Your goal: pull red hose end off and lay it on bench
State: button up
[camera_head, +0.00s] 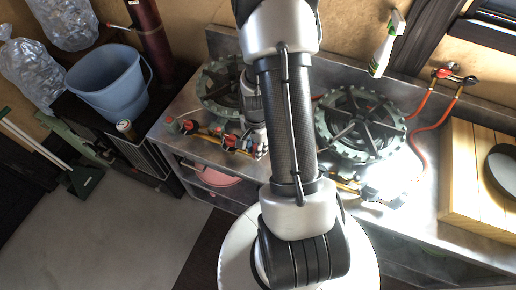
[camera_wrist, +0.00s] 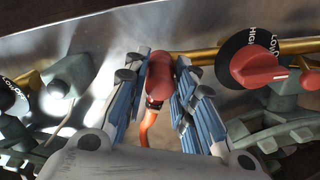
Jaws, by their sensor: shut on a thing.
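The red hose end (camera_wrist: 158,75) sits between the two blue-padded fingers of my gripper (camera_wrist: 160,95), which is shut on it. An orange hose (camera_wrist: 147,127) runs down from it. The hose end is right at the left end of a brass pipe (camera_wrist: 205,56); I cannot tell whether it is still seated there. In the head view my arm hides most of the gripper, which is at the front of the left burner (camera_head: 219,86). The metal bench (camera_head: 183,108) carries the burners.
A red knob (camera_wrist: 255,68) on a HIGH/LOW dial is close right of my gripper. The right burner (camera_head: 360,125) and a wooden board (camera_head: 460,180) take up the bench's right side. A spray bottle (camera_head: 386,48) is at the back. A blue bucket (camera_head: 108,85) stands left.

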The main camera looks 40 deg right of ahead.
grip_shut()
jog(key=shift+r, duration=0.15)
jog(key=shift+r+p, duration=2.3)
jog(key=shift+r, duration=0.6)
